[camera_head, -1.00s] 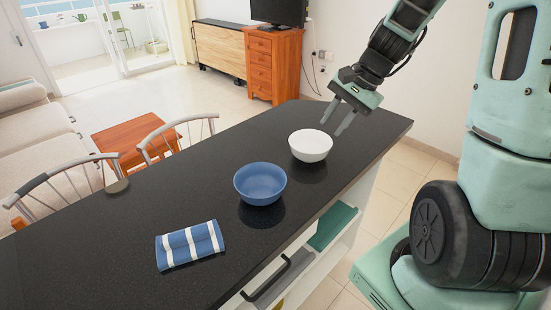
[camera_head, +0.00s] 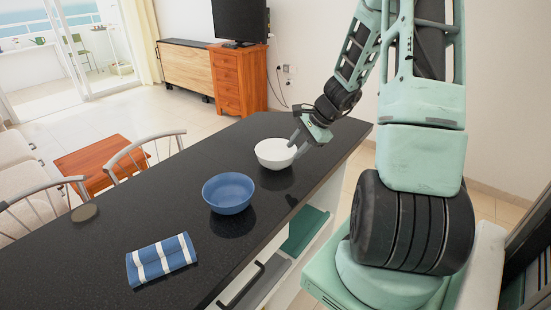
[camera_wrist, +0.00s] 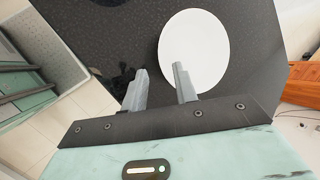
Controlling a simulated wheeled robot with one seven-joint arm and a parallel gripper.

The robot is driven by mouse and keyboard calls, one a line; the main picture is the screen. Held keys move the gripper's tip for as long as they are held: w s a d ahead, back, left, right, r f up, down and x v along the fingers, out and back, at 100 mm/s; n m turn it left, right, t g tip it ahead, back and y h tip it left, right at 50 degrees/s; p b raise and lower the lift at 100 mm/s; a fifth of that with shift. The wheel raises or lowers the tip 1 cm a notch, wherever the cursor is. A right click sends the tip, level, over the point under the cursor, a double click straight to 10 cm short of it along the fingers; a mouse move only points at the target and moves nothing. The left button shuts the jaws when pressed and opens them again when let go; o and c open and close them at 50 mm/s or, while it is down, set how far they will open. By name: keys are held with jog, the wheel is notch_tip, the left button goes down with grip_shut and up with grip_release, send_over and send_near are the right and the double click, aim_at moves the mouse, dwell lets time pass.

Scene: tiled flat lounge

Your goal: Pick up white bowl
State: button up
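The white bowl (camera_head: 272,154) stands upright on the dark counter (camera_head: 110,235), near its far right end. My gripper (camera_head: 298,146) is at the bowl's right side, with its fingers angled down toward the rim. In the wrist view my gripper (camera_wrist: 160,67) is open, with a gap between its fingers. There the right finger overlaps the near edge of the white bowl (camera_wrist: 203,42), and the left finger shows over bare counter. I cannot tell whether a finger touches the bowl.
A blue bowl (camera_head: 228,194) stands left of and nearer than the white bowl. A blue-and-white striped cloth (camera_head: 162,261) lies near the counter's front. Chairs (camera_head: 150,150) stand along the left side. Shelves (camera_head: 303,232) are open under the right edge.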

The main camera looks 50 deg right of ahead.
aim_at(286, 160)
jog(key=shift+d+p+x, duration=0.15)
jog(key=shift+x, duration=1.6)
jog(key=shift+d+p+x, duration=0.15)
jog(key=shift+x, duration=1.6)
jog(key=shift+w, duration=0.1)
grip_shut()
